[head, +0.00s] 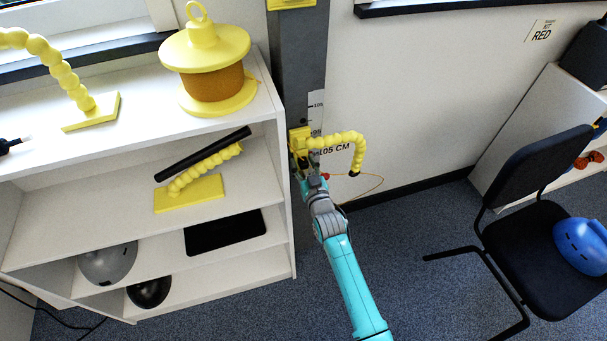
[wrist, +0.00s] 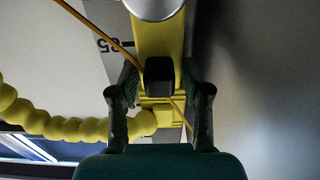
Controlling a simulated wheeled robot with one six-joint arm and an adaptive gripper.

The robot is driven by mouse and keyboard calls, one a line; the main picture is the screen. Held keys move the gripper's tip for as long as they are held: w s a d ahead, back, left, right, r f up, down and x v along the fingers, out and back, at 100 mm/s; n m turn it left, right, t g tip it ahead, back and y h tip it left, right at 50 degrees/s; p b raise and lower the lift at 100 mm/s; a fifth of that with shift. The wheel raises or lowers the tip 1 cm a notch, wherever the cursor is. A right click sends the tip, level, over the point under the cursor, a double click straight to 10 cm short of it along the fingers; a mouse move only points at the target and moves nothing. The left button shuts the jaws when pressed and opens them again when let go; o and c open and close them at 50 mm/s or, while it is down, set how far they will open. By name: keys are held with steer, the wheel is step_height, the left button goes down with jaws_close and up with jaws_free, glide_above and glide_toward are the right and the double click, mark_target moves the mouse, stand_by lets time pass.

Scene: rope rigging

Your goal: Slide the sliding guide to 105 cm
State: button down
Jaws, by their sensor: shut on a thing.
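The yellow sliding guide (head: 300,137) sits on the grey upright post (head: 297,60), with a beaded yellow arm (head: 345,138) reaching out to the right. My gripper (head: 307,170) is at the guide's lower front. In the wrist view the two dark fingers of my gripper (wrist: 160,84) flank a black knob (wrist: 158,72) on the yellow guide body (wrist: 150,35), and I am shut on the guide. A scale strip on the post (head: 316,101) shows 105 above the guide.
A "105 CM" label (head: 333,149) is beside the guide. A thin orange cord (head: 362,193) hangs below it. A dark chair (head: 525,240) is at right, with open floor between.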

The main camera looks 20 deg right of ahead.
step_height(320, 180, up, 18)
steer(key=shift+d+r, duration=0.1)
steer(key=shift+r, duration=0.05)
steer(key=c, duration=0.9)
jaws_free()
steer(key=shift+s, duration=0.1)
steer(key=shift+s+f, duration=0.2)
steer(key=shift+s, duration=0.05)
steer(key=s, duration=1.1)
steer(key=shift+s+r, duration=0.1)
steer(key=shift+s, duration=0.05)
